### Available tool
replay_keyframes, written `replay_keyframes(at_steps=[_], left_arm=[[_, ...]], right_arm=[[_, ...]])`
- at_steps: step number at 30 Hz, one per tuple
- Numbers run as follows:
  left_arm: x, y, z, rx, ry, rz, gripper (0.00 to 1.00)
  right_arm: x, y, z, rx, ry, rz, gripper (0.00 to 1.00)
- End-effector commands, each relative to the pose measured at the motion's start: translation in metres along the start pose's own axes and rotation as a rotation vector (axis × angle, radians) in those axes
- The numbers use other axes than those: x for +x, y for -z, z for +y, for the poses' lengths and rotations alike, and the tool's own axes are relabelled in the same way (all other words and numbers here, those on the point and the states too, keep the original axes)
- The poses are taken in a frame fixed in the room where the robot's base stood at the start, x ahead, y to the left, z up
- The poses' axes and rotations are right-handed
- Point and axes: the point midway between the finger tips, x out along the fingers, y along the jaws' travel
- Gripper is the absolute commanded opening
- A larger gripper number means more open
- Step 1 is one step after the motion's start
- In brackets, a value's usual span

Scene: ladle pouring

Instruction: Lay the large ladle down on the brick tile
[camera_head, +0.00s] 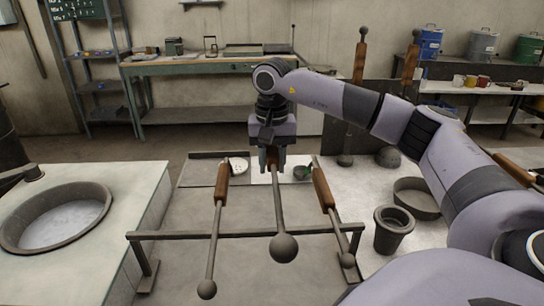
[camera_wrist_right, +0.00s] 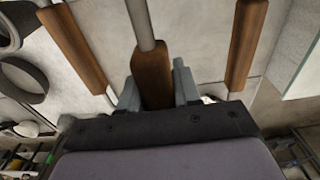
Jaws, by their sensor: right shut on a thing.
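My right gripper (camera_head: 270,158) is shut on the brown wooden handle of the middle ladle (camera_head: 284,247), whose ball-like grey bowl looks the largest of three and points toward me. The right wrist view shows this handle (camera_wrist_right: 153,75) between the two fingers. Its shaft passes in front of the rack rail (camera_head: 190,235); I cannot tell whether it touches. A left ladle (camera_head: 213,240) and a right ladle (camera_head: 334,220) lie across the rail on either side. I cannot make out a brick tile for certain. My left gripper is not in view.
A grey cup (camera_head: 393,232) and a shallow round pan (camera_head: 417,198) stand to the right, near my right arm. A large round basin (camera_head: 66,218) is in the left counter. A small white dish (camera_head: 238,165) and a dark green cup (camera_head: 302,172) are behind the rack.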

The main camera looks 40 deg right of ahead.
Motion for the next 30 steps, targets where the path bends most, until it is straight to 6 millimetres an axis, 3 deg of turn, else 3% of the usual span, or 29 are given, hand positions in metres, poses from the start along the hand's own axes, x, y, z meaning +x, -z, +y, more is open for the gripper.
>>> replay_keyframes(at_steps=[8, 30], left_arm=[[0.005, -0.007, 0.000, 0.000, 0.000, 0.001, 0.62], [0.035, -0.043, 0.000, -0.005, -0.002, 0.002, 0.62]], right_arm=[[0.008, 0.000, -0.001, 0.000, 0.005, 0.004, 0.00], [0.063, -0.002, 0.000, 0.001, 0.005, 0.004, 0.00]])
